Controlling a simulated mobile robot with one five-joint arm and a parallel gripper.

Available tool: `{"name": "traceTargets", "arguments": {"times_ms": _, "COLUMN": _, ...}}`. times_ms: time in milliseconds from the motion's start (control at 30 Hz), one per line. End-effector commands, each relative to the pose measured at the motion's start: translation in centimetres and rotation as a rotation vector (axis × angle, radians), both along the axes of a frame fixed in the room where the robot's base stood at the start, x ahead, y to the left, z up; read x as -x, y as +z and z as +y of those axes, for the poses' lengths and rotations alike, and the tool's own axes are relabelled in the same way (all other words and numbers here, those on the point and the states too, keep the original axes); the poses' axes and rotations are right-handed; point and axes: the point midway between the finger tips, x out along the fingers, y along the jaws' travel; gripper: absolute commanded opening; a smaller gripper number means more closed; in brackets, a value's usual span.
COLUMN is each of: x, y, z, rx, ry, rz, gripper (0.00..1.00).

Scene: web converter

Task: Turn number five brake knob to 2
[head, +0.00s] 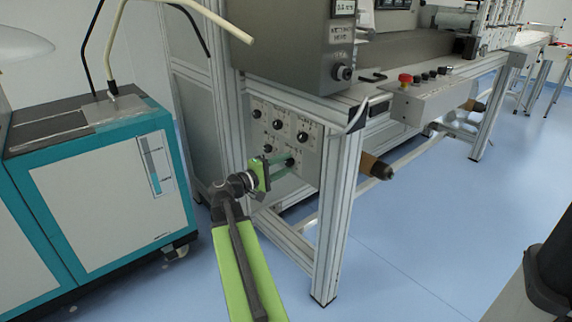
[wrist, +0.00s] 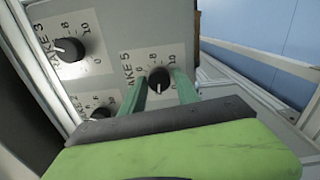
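The number five brake knob (wrist: 159,79) is a round black knob on a grey panel (wrist: 113,44); part of the "BRAKE 5" label shows on its left. Its white pointer line points down in the wrist view. An 8 shows above it and a 10 at upper right; the numbers below are hidden. My gripper (wrist: 161,76) has green fingers on the left and right of the knob, apart from each other, and seems not to press on it. In the head view my gripper (head: 281,161) reaches the panel's lower right knob (head: 290,162).
The brake 3 knob (wrist: 67,50) is at upper left and the brake 2 knob (wrist: 105,111) at lower left, close to my fingers. In the head view a metal frame post (head: 340,200) stands right of the panel. A teal and white cabinet (head: 100,200) stands left.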

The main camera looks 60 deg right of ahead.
Motion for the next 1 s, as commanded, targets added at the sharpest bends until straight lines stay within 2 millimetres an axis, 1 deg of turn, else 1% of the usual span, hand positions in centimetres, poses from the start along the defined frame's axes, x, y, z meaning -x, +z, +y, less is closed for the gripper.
{"name": "traceTargets", "arguments": {"times_ms": 33, "x": 0.0, "y": 0.0, "z": 0.0, "rx": 0.001, "ry": 0.0, "rz": 0.0, "gripper": 0.46}}
{"name": "traceTargets", "arguments": {"times_ms": 100, "x": 0.0, "y": 0.0, "z": 0.0, "rx": 0.001, "ry": -0.001, "rz": 0.0, "gripper": 0.52}}
{"name": "traceTargets", "arguments": {"times_ms": 367, "x": 0.1, "y": 0.1, "z": -0.1, "rx": 0.002, "ry": -0.001, "rz": 0.001, "gripper": 0.52}}
{"name": "traceTargets", "arguments": {"times_ms": 467, "x": -0.1, "y": 0.1, "z": 0.6, "rx": 0.003, "ry": -0.001, "rz": 0.001, "gripper": 0.52}}
{"name": "traceTargets", "arguments": {"times_ms": 567, "x": -0.7, "y": 0.1, "z": 2.4, "rx": 0.003, "ry": 0.002, "rz": 0.001, "gripper": 0.52}}
{"name": "traceTargets", "arguments": {"times_ms": 800, "x": -2.8, "y": 0.1, "z": 8.8, "rx": 0.002, "ry": 0.004, "rz": 0.001, "gripper": 0.52}}
{"name": "traceTargets", "arguments": {"times_ms": 1000, "x": -4.4, "y": 0.1, "z": 13.6, "rx": 0.003, "ry": 0.003, "rz": 0.001, "gripper": 0.52}}
